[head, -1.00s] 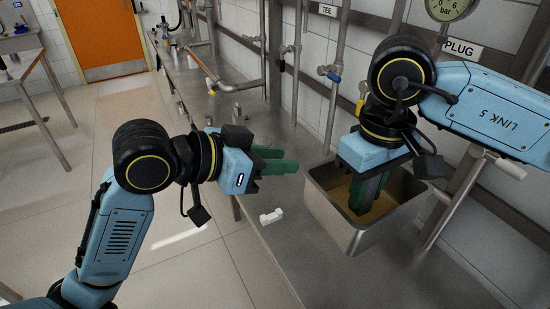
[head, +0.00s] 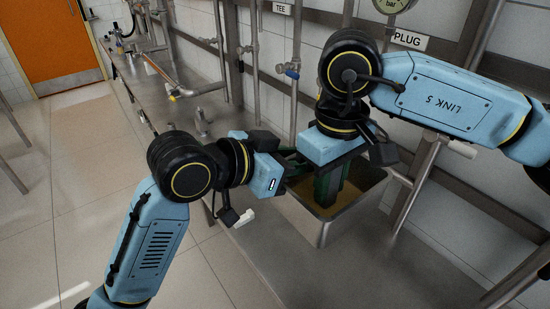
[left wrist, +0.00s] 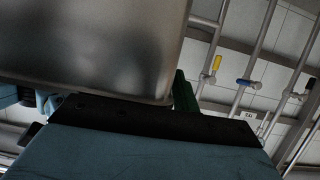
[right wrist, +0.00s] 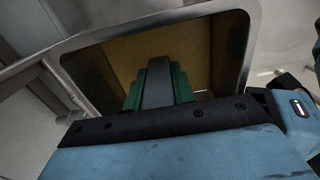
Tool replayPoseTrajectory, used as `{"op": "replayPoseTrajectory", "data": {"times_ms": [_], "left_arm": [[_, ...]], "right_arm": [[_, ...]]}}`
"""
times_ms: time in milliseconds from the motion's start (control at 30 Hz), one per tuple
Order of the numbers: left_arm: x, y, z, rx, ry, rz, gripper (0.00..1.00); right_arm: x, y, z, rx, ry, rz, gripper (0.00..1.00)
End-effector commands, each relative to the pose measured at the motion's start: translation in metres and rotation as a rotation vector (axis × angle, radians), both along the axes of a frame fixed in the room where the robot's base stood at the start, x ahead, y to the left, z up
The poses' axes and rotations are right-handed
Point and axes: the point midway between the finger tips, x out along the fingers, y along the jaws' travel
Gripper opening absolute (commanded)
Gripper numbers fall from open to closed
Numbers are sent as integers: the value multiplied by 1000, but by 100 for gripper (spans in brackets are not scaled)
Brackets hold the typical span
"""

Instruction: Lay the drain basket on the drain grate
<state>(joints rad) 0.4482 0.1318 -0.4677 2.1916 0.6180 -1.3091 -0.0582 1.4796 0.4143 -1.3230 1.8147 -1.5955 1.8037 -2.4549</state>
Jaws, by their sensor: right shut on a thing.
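My right gripper (head: 328,190) points down into a steel basin (head: 321,232), its green fingers inside the walls. In the right wrist view, a grey piece (right wrist: 157,88) shows between those fingers; I take it for part of the drain basket, whose shape is hidden. The basin's inside is brownish. My left gripper (head: 294,165) is at the basin's left rim, with its green fingers apart and partly hidden. In the left wrist view the basin's outer wall (left wrist: 90,45) fills the upper left, with one green finger (left wrist: 184,94) beside it. I cannot make out the drain grate.
A small white piece (head: 240,218) lies left of the basin. Pipes with a blue-handled valve (head: 292,70) run up the wall behind. A steel post (head: 415,185) stands right of the basin.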

Motion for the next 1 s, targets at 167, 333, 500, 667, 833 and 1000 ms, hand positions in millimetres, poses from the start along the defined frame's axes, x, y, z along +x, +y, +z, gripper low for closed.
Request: {"op": "replayPoseTrajectory", "data": {"times_ms": [167,333,500,667,833,1000], "left_arm": [[4,-6,-3,1,-1,0,29],[5,-7,-4,1,0,-1,29],[4,-7,-4,1,0,-2,16],[4,-8,-4,1,2,-4,0],[3,-8,-4,0,3,-7,0],[3,-9,-3,-2,1,-7,0]], "right_arm": [[0,1,1,2,-1,1,0],[-1,2,1,4,0,5,0],[-1,3,1,7,-1,9,0],[-2,4,2,9,0,12,0],[-2,4,2,10,-1,14,0],[-2,3,2,9,-1,11,44]]}}
